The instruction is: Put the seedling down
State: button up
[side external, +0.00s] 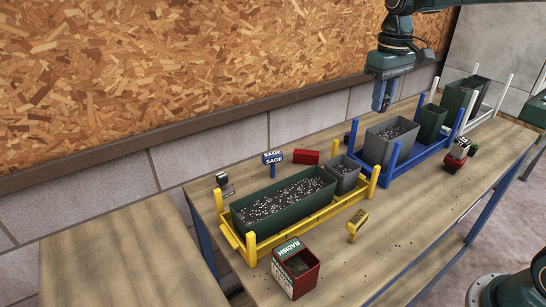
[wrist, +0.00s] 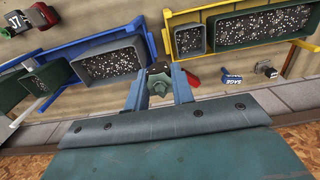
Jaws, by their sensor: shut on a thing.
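My gripper (side external: 381,106) hangs over the back edge of the table, above and behind the blue rack (side external: 418,153). In the wrist view my gripper (wrist: 158,74) has its two blue fingers closed around a small seedling (wrist: 160,86), with pale green leaves and dark matter at its far end. The seedling is clear of the table and hidden by the fingers in the side view. The blue rack holds a grey soil-filled box (side external: 378,151) and a green pot (side external: 431,122). The yellow rack (side external: 252,252) holds a long green planter (side external: 240,222) and a small grey pot (side external: 345,186), both with speckled soil.
A red RADISH box (side external: 296,278) and a yellow tag (side external: 357,225) stand in front. A white rack (side external: 490,107) is at far right. The table's front strip is mostly clear.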

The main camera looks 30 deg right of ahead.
jog(key=r, duration=0.1)
jog(key=d+r, duration=0.1)
jog(key=r, duration=0.1)
jog(key=shift+s+r, duration=0.15)
jog(key=shift+s, duration=0.05)
jog(key=s+d, duration=0.6)
jog(key=d, duration=0.5)
send_over(409, 180)
notch_tip(409, 180, down, 4)
notch_tip(409, 180, down, 17)
jog(key=shift+r, duration=0.1)
jog(key=shift+f, duration=2.2)
jog(key=o, duration=1)
jog(key=shift+f, duration=0.1)
jog(key=shift+c, duration=0.2)
